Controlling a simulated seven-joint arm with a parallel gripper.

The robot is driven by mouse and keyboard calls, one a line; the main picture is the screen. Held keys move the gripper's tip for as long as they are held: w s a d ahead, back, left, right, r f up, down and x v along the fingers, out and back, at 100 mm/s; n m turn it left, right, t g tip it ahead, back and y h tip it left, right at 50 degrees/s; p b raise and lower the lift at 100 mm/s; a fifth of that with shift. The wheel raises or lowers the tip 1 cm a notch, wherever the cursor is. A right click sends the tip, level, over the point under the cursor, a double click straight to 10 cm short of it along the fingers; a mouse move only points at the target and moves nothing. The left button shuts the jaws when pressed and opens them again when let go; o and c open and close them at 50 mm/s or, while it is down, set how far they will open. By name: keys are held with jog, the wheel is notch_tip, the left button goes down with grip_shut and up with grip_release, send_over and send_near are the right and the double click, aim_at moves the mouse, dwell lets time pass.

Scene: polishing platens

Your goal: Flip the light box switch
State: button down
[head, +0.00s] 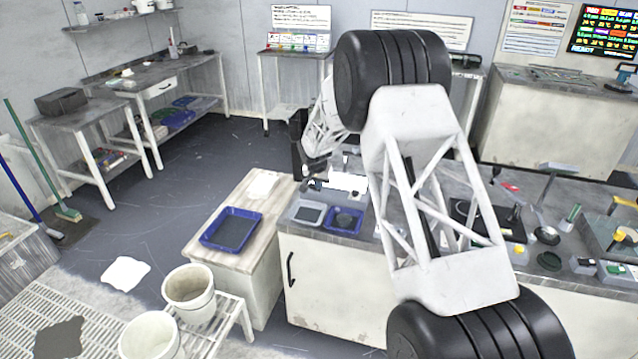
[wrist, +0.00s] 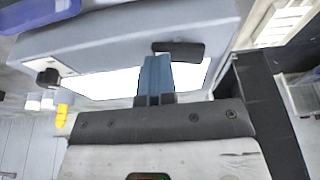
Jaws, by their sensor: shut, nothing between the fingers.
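The light box (wrist: 110,40) is a grey housing with a bright white panel (wrist: 110,84) in the wrist view. Its glowing panel also shows in the head view (head: 347,182), at the back of the counter. A black bar-shaped part (wrist: 183,50) sits on the housing, and a black knob (wrist: 47,78) is near its left end. I cannot tell for sure which is the switch. My gripper (wrist: 156,62) has its blue fingers shut and empty, in front of the panel with the tips close to the black bar. I cannot tell whether they touch. In the head view my arm hides much of this area.
A blue tray (head: 343,221) and a grey tray (head: 308,213) stand on the counter before the light box. Another blue tray (head: 232,230) lies on the lower cabinet to the left. Small yellow objects (wrist: 62,112) show left of my gripper in the wrist view.

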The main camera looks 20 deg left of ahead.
jog(key=shift+a+r, duration=0.3)
jog(key=shift+a, duration=0.4)
jog(key=shift+r, duration=0.15)
dwell(0.3)
jog(key=shift+d+r, duration=0.1)
jog(key=shift+r, duration=0.4)
jog(key=d+v, duration=0.2)
jog(key=v, duration=1)
jog(key=shift+w+d+r, duration=0.25)
jog(key=shift+w+d, duration=0.05)
jog(key=shift+w, duration=0.05)
